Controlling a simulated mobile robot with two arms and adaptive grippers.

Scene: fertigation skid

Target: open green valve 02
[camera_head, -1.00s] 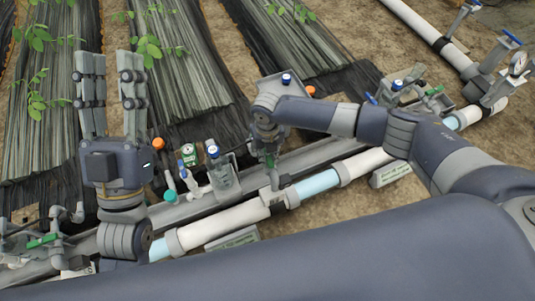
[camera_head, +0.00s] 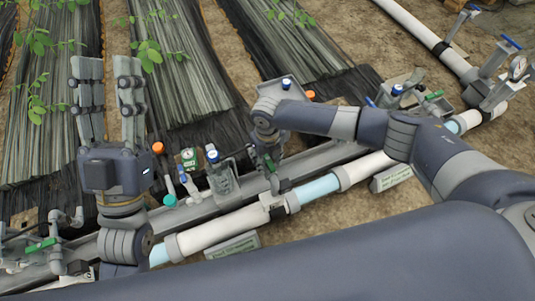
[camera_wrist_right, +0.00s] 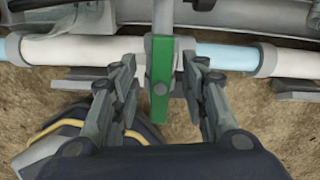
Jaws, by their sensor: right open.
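In the right wrist view a green valve handle (camera_wrist_right: 161,78) points down across the pipe, between the two fingers of my right gripper (camera_wrist_right: 162,95). The fingers are open, with a gap on each side of the handle. In the head view my right gripper (camera_head: 271,172) is over the middle of the pipe line and mostly hides this handle. My left gripper (camera_head: 108,66) is open and empty, its fingers pointing up the picture over the planted rows. No number can be read on the valve.
Other green handles show at the far left (camera_head: 41,244) and upper right (camera_head: 434,95). A blue-capped unit (camera_head: 220,175), a green gauge (camera_head: 188,158) and an orange cap (camera_head: 158,148) stand between my grippers. A white pipe (camera_head: 215,230) runs below them.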

